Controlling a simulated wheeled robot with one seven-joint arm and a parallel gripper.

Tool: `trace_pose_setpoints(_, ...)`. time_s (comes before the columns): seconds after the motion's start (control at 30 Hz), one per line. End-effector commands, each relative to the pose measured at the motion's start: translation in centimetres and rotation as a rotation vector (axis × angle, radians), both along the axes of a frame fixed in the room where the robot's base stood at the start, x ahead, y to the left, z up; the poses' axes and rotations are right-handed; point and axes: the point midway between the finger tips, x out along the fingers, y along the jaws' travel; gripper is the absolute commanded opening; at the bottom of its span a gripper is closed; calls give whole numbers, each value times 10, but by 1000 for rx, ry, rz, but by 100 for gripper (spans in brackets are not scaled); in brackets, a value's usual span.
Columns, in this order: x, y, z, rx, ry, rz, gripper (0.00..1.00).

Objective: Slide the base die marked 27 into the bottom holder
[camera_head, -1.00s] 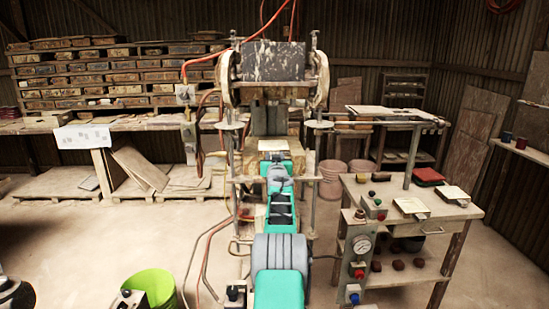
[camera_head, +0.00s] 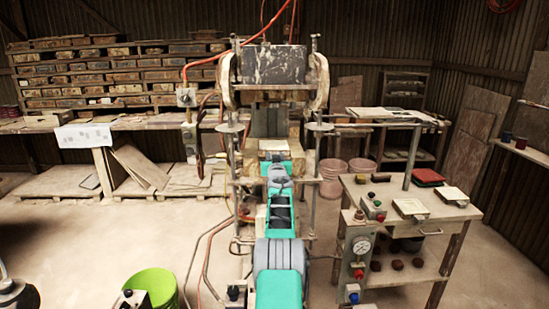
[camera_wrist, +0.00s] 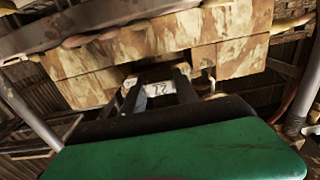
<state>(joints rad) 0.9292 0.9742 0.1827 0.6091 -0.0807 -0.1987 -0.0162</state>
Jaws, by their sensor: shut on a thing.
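The base die (camera_wrist: 158,89) shows in the wrist view as a small pale plate with a dark mark that reads like 27, turned over in the picture. My gripper (camera_wrist: 159,83) is shut on it, one dark finger on each side. Large tan, stained blocks of the press (camera_wrist: 200,45) stand behind and above the die in that view. In the head view my arm reaches straight into the press (camera_head: 272,66), and the gripper and die are mostly hidden behind it. I cannot make out the bottom holder clearly, nor tell whether the die touches it.
Press posts and hoses stand close on both sides of my arm. A wooden side table (camera_head: 455,208) with a gauge and control buttons is at the right. A lime green bucket (camera_head: 153,285) is at the lower left. Open floor lies at the left.

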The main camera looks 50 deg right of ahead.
Motion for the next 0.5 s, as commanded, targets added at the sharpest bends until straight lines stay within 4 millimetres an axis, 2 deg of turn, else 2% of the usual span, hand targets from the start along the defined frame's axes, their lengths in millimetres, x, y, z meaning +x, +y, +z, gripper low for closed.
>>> trace_pose_setpoints(0.03,1,-1,7,-7,-6,0,0)
trace_pose_setpoints(0.5,5,-6,6,-6,-5,0,0)
